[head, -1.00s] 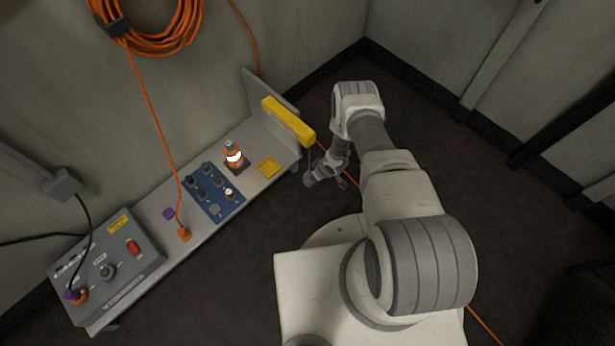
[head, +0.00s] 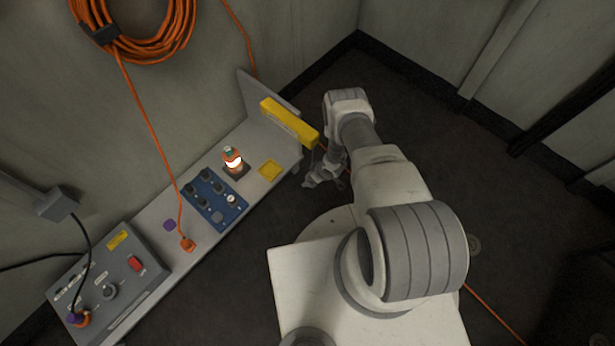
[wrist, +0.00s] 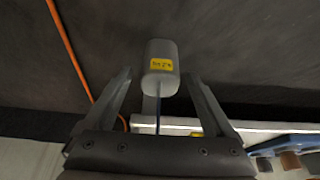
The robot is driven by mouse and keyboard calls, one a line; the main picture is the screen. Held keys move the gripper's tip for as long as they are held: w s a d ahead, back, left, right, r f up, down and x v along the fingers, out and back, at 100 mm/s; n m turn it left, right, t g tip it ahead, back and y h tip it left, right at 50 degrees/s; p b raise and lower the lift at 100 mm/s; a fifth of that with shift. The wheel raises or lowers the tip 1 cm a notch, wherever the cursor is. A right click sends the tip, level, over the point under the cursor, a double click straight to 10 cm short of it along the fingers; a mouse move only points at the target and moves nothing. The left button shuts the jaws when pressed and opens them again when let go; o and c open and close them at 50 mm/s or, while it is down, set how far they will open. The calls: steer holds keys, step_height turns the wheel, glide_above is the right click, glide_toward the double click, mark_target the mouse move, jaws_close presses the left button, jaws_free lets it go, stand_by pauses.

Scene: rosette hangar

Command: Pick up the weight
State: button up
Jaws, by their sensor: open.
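The weight (wrist: 160,60) is a pale grey rounded block with a yellow label. In the wrist view it appears at the upper middle, with a thin dark line running down from it. My gripper (wrist: 161,82) is open, one finger on each side of the lower part of the weight in the picture. A gap shows on both sides; I cannot tell how deep the weight sits between the fingers. In the head view my gripper (head: 318,178) is low beside the bench end, below the yellow bar (head: 289,123). The weight cannot be made out there.
The grey bench (head: 215,235) carries a control box (head: 108,285), a blue knob panel (head: 212,200), a lit orange lamp (head: 232,160) and a yellow square (head: 269,170). An orange cable (wrist: 68,45) runs close to my gripper. The dark floor right of the bench is open.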

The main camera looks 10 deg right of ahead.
steer(key=shift+w+f, duration=0.15)
steer(key=shift+f, duration=0.2)
jaws_close()
steer(key=shift+r, duration=0.1)
stand_by(0.3)
